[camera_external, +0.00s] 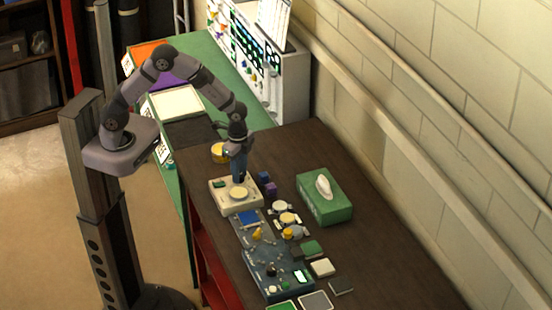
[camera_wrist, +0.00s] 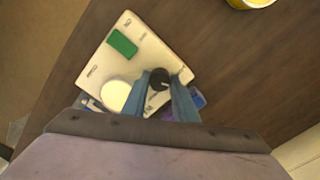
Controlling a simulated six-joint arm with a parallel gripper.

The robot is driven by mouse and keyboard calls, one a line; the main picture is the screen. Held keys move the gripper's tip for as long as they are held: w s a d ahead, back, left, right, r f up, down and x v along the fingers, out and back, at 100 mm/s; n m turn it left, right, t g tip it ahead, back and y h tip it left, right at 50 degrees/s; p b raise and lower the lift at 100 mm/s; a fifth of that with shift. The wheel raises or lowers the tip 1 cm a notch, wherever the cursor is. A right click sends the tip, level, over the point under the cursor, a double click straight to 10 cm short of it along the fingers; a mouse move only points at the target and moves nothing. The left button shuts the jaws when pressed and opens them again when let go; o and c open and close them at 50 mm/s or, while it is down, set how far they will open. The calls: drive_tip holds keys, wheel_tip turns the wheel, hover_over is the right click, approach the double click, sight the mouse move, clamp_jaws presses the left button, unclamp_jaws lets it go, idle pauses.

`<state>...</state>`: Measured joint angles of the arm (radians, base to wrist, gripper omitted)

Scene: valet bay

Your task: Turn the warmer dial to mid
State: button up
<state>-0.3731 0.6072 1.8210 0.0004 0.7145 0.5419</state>
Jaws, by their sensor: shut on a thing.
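The warmer (camera_external: 226,205) is a cream, flat box on the dark table, with a green rectangle (camera_wrist: 122,42) and a pale round plate (camera_wrist: 116,96) on top. It also shows in the wrist view (camera_wrist: 146,49). Its dial (camera_wrist: 159,77) is a small dark knob near one side, with small markings around it that are too blurred to read. My gripper (camera_wrist: 161,82) points down over the warmer with its blue fingers on either side of the dial, shut on it. In the external view my gripper (camera_external: 239,179) hides the dial. The dial's exact setting cannot be told.
A yellow round container (camera_external: 218,152) stands behind the warmer. A green tissue box (camera_external: 324,198) is to the right. Small purple blocks (camera_external: 270,189), a cluttered blue-grey panel (camera_external: 268,262) and several flat pads lie nearby. The table's right side is clear.

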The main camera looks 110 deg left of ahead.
drive_tip(key=m, duration=0.5)
drive_tip(key=shift+r, duration=0.1)
drive_tip(key=shift+m, duration=0.3)
drive_tip(key=shift+w, duration=0.1)
drive_tip(key=o, duration=1)
drive_tip(key=shift+o, duration=0.2)
drive_tip(key=shift+r+b, duration=1.45)
drive_tip(key=shift+r, duration=2.2)
